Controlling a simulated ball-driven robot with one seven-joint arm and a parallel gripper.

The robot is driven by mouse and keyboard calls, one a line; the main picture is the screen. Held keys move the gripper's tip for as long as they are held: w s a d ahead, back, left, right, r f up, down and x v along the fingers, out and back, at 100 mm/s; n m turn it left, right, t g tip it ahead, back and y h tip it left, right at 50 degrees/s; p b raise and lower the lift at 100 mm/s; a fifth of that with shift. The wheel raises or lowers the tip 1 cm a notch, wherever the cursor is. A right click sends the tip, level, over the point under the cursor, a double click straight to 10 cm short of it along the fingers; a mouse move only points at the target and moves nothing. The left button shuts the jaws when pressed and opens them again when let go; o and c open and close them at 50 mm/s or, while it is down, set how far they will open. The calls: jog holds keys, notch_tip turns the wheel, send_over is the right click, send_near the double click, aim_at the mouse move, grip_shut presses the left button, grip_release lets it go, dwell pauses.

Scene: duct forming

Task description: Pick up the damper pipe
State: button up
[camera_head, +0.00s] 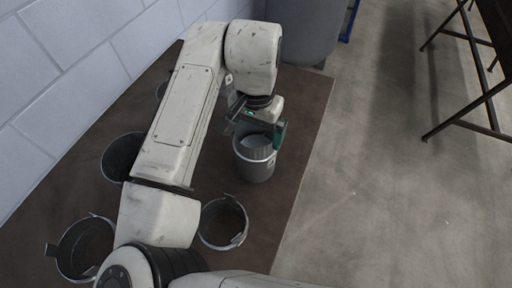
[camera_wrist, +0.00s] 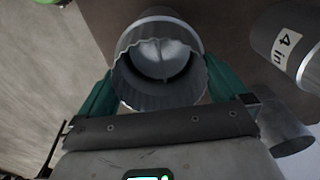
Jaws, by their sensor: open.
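The damper pipe (camera_head: 256,165) is a short grey metal cylinder standing upright on the brown board, near its right side. In the wrist view, its crimped open mouth (camera_wrist: 128,88) faces the camera, and a pale round damper plate (camera_wrist: 162,55) shows inside. My gripper (camera_head: 262,130) is at the pipe's upper end. Its green fingers (camera_wrist: 160,84) are open, one on each side of the mouth. I cannot tell whether either finger touches the wall.
The brown board (camera_head: 305,100) lies beside a pale block wall (camera_head: 60,75). Other open pipes stand at left (camera_head: 118,158), front left (camera_head: 86,250) and front (camera_head: 223,223). A "4 in" pipe (camera_wrist: 300,65) is close by in the wrist view.

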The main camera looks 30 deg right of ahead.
jog(key=shift+c, duration=0.2)
jog(key=c, duration=1.3)
